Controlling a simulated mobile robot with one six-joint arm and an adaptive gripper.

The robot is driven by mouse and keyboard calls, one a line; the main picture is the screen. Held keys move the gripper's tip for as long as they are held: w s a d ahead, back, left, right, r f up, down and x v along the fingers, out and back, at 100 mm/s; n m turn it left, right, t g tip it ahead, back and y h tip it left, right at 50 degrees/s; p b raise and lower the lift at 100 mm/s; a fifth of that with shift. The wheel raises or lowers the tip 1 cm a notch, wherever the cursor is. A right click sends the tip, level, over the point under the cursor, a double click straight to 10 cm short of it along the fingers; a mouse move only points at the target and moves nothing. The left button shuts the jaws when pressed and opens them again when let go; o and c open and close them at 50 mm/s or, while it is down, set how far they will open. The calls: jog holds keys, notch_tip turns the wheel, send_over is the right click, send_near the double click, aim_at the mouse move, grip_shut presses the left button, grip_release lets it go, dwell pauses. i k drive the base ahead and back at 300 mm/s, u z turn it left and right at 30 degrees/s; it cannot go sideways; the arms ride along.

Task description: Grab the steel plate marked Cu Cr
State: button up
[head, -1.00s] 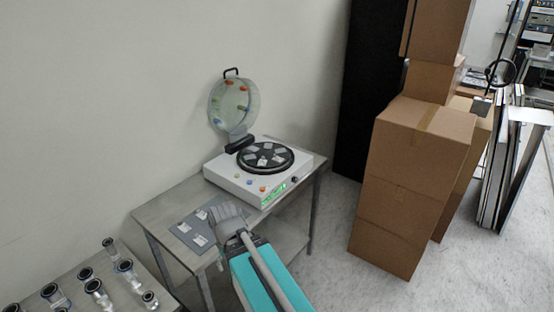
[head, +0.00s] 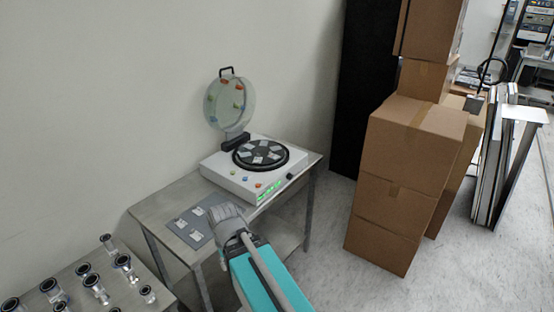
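A grey tray (head: 182,216) lies on the near left part of the steel table and bears several small light plates (head: 195,236). More small plates (head: 259,158) sit on the round black disc of the white machine. The marks on the plates are too small to read, so I cannot tell which is Cu Cr. The grey end of my arm (head: 229,222) is over the right edge of the tray and hides part of it. My fingertips cannot be made out, nor whether they hold anything.
The white machine (head: 225,176) has its round clear lid (head: 228,104) raised, with coloured knobs in front. Several glass-and-metal fittings (head: 95,287) stand on a table at lower left. Stacked cardboard boxes (head: 410,140) stand right of the table, with floor between.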

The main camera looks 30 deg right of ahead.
aim_at(272, 155)
jog(key=k, duration=1.25)
jog(key=z, duration=0.35)
jog(key=i, duration=0.85)
jog(key=z, duration=0.6)
jog(key=i, duration=1.25)
jog(key=u, duration=0.55)
